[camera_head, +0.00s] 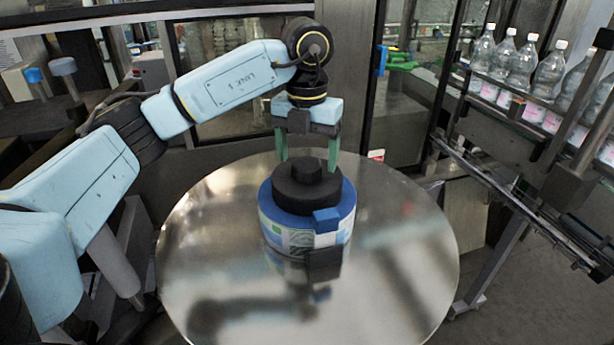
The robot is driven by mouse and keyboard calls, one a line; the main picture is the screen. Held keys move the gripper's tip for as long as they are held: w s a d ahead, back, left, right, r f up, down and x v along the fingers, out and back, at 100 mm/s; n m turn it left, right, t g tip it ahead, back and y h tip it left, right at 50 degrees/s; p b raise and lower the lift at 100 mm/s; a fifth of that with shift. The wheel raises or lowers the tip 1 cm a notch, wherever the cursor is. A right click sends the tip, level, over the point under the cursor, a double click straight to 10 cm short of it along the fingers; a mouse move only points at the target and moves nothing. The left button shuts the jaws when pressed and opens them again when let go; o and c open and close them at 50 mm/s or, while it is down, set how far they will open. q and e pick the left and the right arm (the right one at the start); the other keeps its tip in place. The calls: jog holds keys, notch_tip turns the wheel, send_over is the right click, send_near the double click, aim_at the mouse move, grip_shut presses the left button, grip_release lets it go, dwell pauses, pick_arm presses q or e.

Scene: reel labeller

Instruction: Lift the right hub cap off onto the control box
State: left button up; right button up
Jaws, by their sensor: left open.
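A black stepped hub cap (306,190) with a small round knob sits on top of a blue-rimmed label reel (290,233). The reel stands on a round, shiny metal table (400,235). My left gripper (308,164) points down with its two green fingers apart. Its fingertips are at about the height of the knob in the picture, one on each side. It looks empty, and I cannot tell whether it touches the cap. Only this one hub cap is clear to see. I cannot make out the control box for certain. My right gripper is not in view.
A blue block (326,220) sits at the reel's front edge, with a dark block (323,263) below it. Clear bottles (520,65) stand on a conveyor at the upper right. Two capped posts (63,67) stand at the upper left. The table around the reel is bare.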

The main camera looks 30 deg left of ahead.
pick_arm(q)
jog(key=shift+f, duration=0.8)
jog(key=c, duration=1.2)
jog(key=shift+o, duration=0.2)
jog(key=shift+r, duration=0.1)
notch_tip(320, 180, up, 10)
notch_tip(320, 180, up, 5)
jog(key=p, duration=0.5)
send_over(307, 163)
jog(key=shift+r+p, duration=0.4)
jog(key=shift+r, duration=0.55)
